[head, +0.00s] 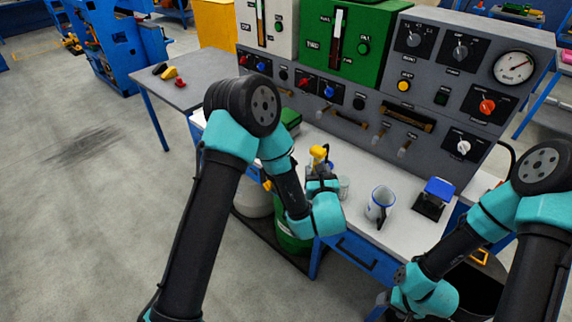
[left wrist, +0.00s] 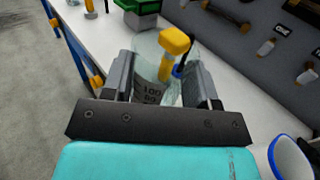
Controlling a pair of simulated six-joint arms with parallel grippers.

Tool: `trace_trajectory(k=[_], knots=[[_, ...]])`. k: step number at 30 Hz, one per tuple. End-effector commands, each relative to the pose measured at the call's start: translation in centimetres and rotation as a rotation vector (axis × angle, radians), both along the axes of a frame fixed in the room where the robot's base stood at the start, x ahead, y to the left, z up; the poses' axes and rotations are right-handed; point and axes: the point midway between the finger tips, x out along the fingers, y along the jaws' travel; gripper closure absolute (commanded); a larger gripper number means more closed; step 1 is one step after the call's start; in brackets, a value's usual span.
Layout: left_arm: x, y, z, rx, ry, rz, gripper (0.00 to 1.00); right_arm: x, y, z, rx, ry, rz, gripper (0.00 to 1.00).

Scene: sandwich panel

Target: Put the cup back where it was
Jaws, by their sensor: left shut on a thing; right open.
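A white cup with a blue rim (head: 380,203) stands upright on the worktop, right of my left gripper (head: 322,172). Part of its rim (left wrist: 291,158) shows at the lower right of the left wrist view. My left gripper (left wrist: 163,78) is shut on a clear glass beaker (left wrist: 148,85) with dark graduation marks. A yellow-handled tool (left wrist: 174,42) and a dark blue handle rise at the beaker. In the head view the yellow handle (head: 318,152) shows above the gripper. My right gripper (head: 380,308) is low at the bottom edge, open, away from the cup and partly out of frame.
A blue-topped device on a black base (head: 435,195) stands right of the cup. The grey control panel (head: 440,110) with knobs and handles rises behind the worktop (head: 400,228). A green object (left wrist: 137,12) lies behind the beaker. Bare worktop surrounds the cup.

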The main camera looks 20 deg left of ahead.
Motion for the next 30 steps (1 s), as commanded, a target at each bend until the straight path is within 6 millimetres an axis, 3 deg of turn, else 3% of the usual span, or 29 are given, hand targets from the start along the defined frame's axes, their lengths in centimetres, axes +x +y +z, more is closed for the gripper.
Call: trace_trajectory(k=[6, 13, 18, 30], knots=[[3.3, 1.3, -5.4, 0.0, 0.003, 0.166, 0.72, 0.0, 0.0, 0.0, 0.0, 0.0, 0.0, 0.33], [5.1, 2.5, -10.0, 0.0, 0.001, 0.317, 0.72, 0.0, 0.0, 0.0, 0.0, 0.0, 0.0, 0.33], [5.4, 2.9, -11.0, 0.002, -0.001, 0.352, 0.72, 0.0, 0.0, 0.0, 0.0, 0.0, 0.0, 0.33], [6.0, 3.5, -11.0, 0.0, -0.001, 0.353, 0.72, 0.0, 0.0, 0.0, 0.0, 0.0, 0.0, 0.33]])
